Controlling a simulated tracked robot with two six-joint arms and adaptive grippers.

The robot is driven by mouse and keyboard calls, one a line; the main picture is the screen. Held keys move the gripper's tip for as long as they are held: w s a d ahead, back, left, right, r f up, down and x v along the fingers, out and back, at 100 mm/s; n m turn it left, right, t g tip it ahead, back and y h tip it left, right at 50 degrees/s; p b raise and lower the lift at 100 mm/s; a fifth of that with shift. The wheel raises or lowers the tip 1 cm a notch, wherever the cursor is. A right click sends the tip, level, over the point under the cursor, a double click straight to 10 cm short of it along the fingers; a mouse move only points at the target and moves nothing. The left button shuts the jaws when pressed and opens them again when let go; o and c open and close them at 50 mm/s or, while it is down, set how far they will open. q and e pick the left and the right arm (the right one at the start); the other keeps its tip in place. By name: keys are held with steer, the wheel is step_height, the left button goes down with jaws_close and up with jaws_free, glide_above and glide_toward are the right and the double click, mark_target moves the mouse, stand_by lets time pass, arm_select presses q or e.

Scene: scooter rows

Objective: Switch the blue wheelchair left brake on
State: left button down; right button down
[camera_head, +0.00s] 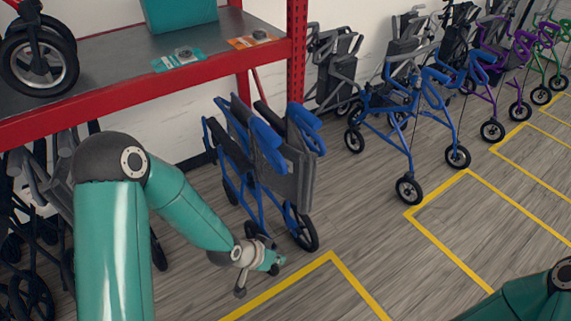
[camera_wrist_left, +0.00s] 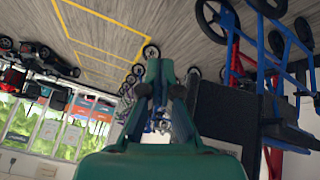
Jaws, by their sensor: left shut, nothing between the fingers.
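The blue wheelchair (camera_head: 250,190) stands folded beside the red-framed shelf in the head view, with blue armrests and a dark grey seat panel. Its left brake is too small to make out. My left gripper (camera_head: 268,262) is low over the floor, in front of the wheelchair's lower frame and close to its front wheel (camera_head: 304,234). I cannot tell whether it touches. In the left wrist view, the fingers of the left gripper (camera_wrist_left: 160,72) are shut and empty, with a blue frame (camera_wrist_left: 268,75) to their right. My right arm shows at the lower right corner; its gripper is out of view.
A red-edged shelf (camera_head: 150,92) stands at the upper left, holding a teal box (camera_head: 180,14) and a red wheeled item (camera_head: 40,55). Blue walkers (camera_head: 410,110) and others line the wall at right. The grey floor with yellow lines (camera_head: 440,220) is clear in front.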

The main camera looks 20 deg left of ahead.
arm_select(q)
steer(key=w+a+r+m+t, duration=0.2)
steer(key=w+r, duration=0.4)
steer(key=r, duration=0.5)
steer(key=w+a+r+m+t, duration=0.3)
steer(key=w+r+m, duration=0.3)
steer(key=r, duration=0.5)
steer(key=shift+a+r+t, duration=0.2)
steer(key=shift+a+t, duration=0.15)
steer(key=shift+t, duration=0.25)
steer(key=shift+w, duration=0.15)
steer(key=p, duration=0.1)
glide_above(285, 164)
steer(key=s+d, duration=0.3)
step_height(285, 164, down, 4)
steer(key=a+f, duration=0.1)
steer(key=f, duration=0.1)
steer(key=w+a+f+p, duration=0.1)
steer(key=f, duration=0.1)
steer(key=shift+w+a, duration=0.1)
steer(key=shift+a, duration=0.1)
